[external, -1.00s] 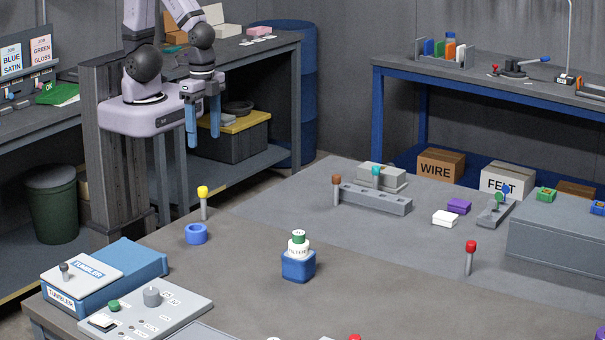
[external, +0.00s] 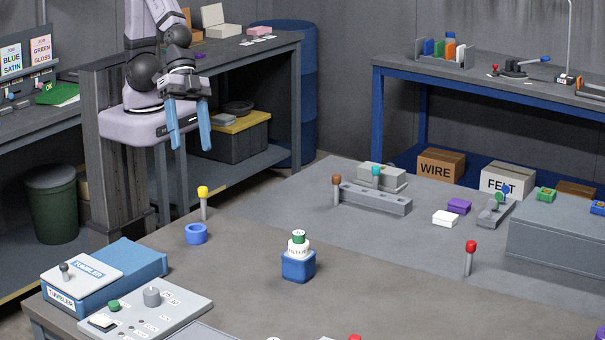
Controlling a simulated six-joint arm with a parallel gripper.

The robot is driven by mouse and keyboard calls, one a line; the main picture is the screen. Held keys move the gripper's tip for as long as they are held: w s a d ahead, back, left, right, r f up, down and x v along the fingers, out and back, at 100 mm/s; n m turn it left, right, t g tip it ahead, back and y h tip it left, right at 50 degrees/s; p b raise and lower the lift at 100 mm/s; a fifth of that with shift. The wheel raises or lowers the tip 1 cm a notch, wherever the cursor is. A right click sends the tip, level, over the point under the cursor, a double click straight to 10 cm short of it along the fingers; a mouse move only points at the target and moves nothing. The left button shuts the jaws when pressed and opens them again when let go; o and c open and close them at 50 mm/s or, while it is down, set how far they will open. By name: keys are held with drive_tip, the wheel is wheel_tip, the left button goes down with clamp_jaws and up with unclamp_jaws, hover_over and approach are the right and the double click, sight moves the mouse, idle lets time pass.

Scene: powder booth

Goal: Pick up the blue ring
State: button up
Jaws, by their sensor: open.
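The blue ring (external: 197,239) lies flat on the grey table at the left, in front of a yellow-topped grey peg (external: 203,204). My gripper (external: 190,145) hangs in the air above and behind the ring, well apart from it. Its two blue fingers point down and are spread, with nothing between them.
A blue block with a white, green-topped bottle (external: 299,246) stands right of the ring. A blue tumbler box (external: 140,262) and a control panel (external: 150,308) are at front left. A red-topped peg (external: 470,258) stands at right. The table around the ring is mostly clear.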

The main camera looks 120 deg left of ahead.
drive_tip(key=w+d+r+n+t+b, duration=0.1)
drive_tip(key=w+d+t+b, duration=0.15)
drive_tip(key=d, duration=0.25)
drive_tip(key=w+d+r+t+b, duration=0.1)
drive_tip(key=d+t, duration=0.2)
drive_tip(key=d, duration=0.2)
drive_tip(key=n+t+y+b, duration=0.2)
drive_tip(key=n+y+b, duration=0.15)
drive_tip(key=y, duration=0.45)
hover_over(189, 227)
drive_tip(key=s+d, duration=0.1)
drive_tip(key=s, duration=0.4)
wheel_tip(189, 227, down, 3)
wheel_tip(189, 227, down, 19)
drive_tip(key=shift+d+f, duration=0.1)
drive_tip(key=shift+f, duration=0.4)
drive_tip(key=shift+p+x, duration=0.4)
drive_tip(key=shift+x, duration=0.7)
drive_tip(key=shift+w, duration=0.35)
drive_tip(key=shift+p+x, duration=1.1)
drive_tip(key=shift+x, duration=1.15)
drive_tip(key=shift+r, duration=0.1)
drive_tip(key=c, duration=1.2)
